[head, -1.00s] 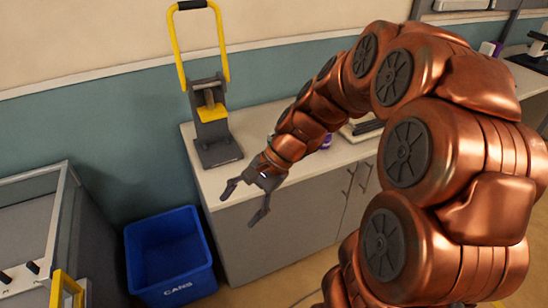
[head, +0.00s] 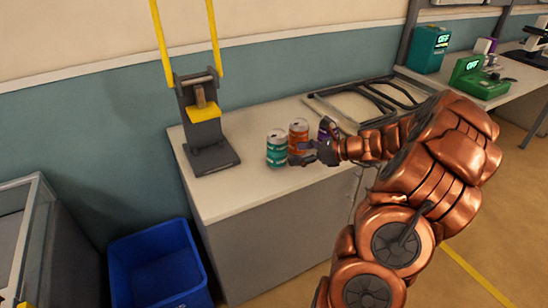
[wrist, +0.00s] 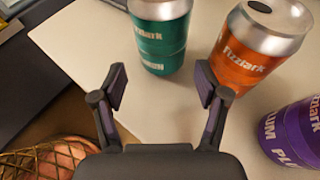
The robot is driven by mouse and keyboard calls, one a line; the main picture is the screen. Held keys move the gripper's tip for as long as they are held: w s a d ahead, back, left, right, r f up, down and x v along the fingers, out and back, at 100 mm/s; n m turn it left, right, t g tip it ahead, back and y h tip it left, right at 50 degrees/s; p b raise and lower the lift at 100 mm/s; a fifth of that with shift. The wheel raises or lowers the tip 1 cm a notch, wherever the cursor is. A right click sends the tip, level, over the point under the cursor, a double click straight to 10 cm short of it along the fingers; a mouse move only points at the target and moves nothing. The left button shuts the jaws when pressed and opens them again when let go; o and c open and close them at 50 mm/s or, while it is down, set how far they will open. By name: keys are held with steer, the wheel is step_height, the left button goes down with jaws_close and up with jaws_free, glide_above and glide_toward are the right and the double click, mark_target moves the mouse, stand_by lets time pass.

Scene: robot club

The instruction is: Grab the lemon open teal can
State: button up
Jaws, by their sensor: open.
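A teal can (head: 277,150) with a silver top stands upright on the counter, left of an orange can. In the wrist view the teal can (wrist: 160,42) is ahead of the fingers, its top cut off by the frame edge. No flavour word can be read on it, and I cannot tell whether its top is open. My gripper (head: 300,154) is open and empty, its fingers pointing left near the cans. In the wrist view the gripper (wrist: 161,84) has its fingers spread, with bare counter between them and the teal can just beyond, apart from it.
An orange can (wrist: 258,45) and a purple can (wrist: 295,132) stand close on the right. A can crusher (head: 205,125) with a yellow handle stands at the counter's left. A blue bin (head: 160,265) is on the floor below. The counter front (head: 235,200) is clear.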

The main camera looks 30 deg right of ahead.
mark_target(284, 153)
steer(key=shift+r+x, duration=0.2)
steer(key=shift+x, duration=3.6)
steer(key=shift+w, duration=0.15)
steer(key=c, duration=0.5)
